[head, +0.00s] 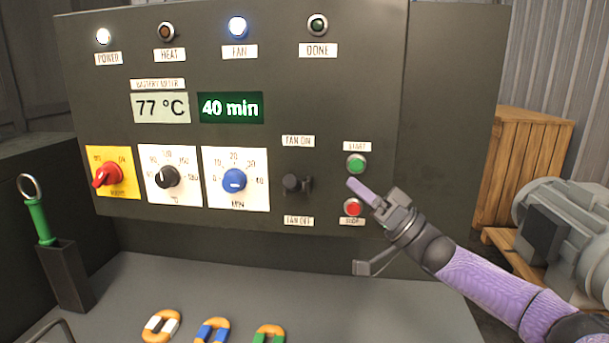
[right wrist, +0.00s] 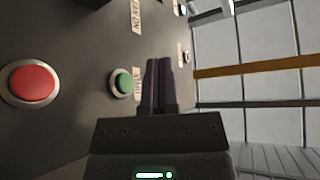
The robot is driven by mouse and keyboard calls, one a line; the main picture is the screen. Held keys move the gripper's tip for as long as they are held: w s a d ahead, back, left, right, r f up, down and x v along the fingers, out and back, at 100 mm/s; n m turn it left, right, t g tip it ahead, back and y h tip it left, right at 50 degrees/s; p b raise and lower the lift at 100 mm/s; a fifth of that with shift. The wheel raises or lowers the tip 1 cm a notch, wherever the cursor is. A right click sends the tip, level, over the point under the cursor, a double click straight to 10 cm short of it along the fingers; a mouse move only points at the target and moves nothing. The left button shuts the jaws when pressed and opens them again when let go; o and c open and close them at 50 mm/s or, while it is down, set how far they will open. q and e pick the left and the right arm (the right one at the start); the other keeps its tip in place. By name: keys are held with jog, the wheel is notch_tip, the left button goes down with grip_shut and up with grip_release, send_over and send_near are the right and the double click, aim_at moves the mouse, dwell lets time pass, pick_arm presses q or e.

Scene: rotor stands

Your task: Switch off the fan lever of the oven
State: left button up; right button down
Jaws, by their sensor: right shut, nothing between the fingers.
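The fan lever (head: 295,184) is a small black knob on the dark oven panel (head: 330,110), between the FAN ON label (head: 298,141) above and the FAN OFF label (head: 299,220) below. It looks roughly level, and I cannot tell its exact setting. The blue-white FAN lamp (head: 237,28) is lit. My right gripper (head: 362,192) is shut and empty, to the right of the lever and apart from it, in front of the panel between the green START and red STOP buttons. Its closed fingers also show in the right wrist view (right wrist: 158,85). My left gripper is not in view.
The START button (head: 356,163) and STOP button (head: 352,207) are close to my right fingers. Red, black and blue dials (head: 234,180) sit left of the lever. A wooden crate (head: 530,165) and motor (head: 570,225) stand right.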

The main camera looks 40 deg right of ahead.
aim_at(294, 184)
jog(key=shift+b+x, duration=1.25)
jog(key=shift+x, duration=3.4)
jog(key=a+f, duration=0.1)
jog(key=a+f+b, duration=0.1)
jog(key=f, duration=0.1)
jog(key=shift+a+f, duration=0.15)
